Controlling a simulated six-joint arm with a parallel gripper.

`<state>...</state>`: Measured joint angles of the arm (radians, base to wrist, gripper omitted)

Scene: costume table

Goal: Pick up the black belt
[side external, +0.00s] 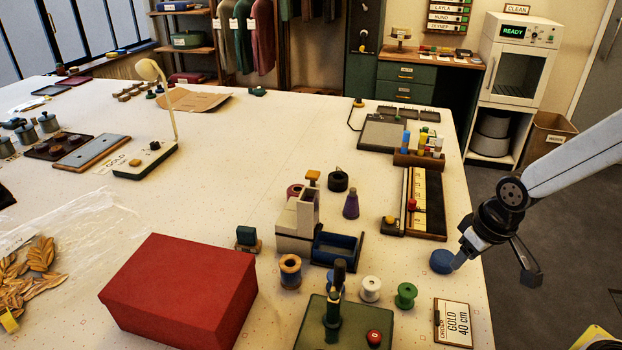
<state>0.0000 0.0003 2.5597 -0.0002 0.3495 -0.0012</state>
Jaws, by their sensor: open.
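I cannot make out a black belt for certain. A small black round item (338,181), maybe a coil or roll, sits on the table behind the purple cone. A long black strip or slot (430,203) lies in a wooden tray beside a ruler. A dark shape (5,196) is cut off at the left edge. My gripper (493,272) is open at the table's right edge, its fingers spread wide with nothing between them. Its left finger is close to a blue round item (442,261); whether they touch is unclear.
A red box (182,291) fills the front left. Thread spools (405,295), a green press (338,325) and a card reading GOLD 40 cm (453,322) crowd the front right. A lamp (150,160) stands further left. The table's (270,140) middle is mostly clear.

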